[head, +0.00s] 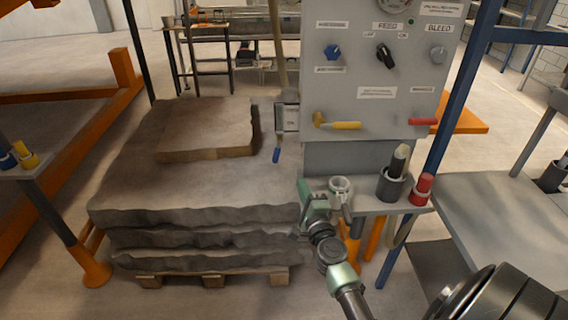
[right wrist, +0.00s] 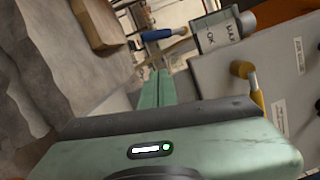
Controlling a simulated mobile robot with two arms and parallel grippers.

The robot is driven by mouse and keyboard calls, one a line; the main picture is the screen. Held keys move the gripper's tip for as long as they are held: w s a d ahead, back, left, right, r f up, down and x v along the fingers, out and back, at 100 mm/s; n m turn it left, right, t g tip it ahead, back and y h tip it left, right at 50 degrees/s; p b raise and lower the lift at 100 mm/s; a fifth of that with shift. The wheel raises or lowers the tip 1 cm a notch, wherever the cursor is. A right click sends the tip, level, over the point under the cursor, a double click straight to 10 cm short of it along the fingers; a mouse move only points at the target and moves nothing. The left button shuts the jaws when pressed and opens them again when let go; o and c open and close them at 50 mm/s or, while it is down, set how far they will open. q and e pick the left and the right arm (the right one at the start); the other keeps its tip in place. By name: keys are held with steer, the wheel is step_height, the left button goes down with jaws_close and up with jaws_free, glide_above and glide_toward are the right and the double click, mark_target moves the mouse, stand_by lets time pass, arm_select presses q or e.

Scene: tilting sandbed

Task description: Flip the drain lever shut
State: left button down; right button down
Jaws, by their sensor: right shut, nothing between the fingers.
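The grey panel (head: 367,75) carries a lever with a yellow handle (head: 337,125), lying about level and pointing right from its brass pivot. A red handle (head: 423,121) sits level at the panel's right edge, below a small label. The labels are too small to read surely, so I cannot tell which handle is the drain lever. My right gripper (head: 303,190) is shut and empty, below and left of the yellow handle and apart from it. Its closed fingers (right wrist: 155,88) show in the right wrist view, with the yellow handle (right wrist: 257,95) to their right. My left gripper is not in view.
A blue-handled lever (head: 277,154) hangs from a small box (head: 287,117) left of the panel. A shelf (head: 368,206) below the panel holds a grey cup (head: 391,187) and a red item (head: 422,189).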

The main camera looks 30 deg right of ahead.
mark_target(277, 151)
arm_select(q)
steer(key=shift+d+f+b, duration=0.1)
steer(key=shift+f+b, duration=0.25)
steer(key=shift+b, duration=0.05)
arm_select(e)
steer(key=w+d+r, duration=0.1)
steer(key=w, duration=1)
arm_select(q)
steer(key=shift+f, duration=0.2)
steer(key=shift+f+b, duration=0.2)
steer(key=shift+b, duration=0.25)
arm_select(e)
steer(key=shift+w+a+m, duration=0.1)
steer(key=shift+m, duration=0.3)
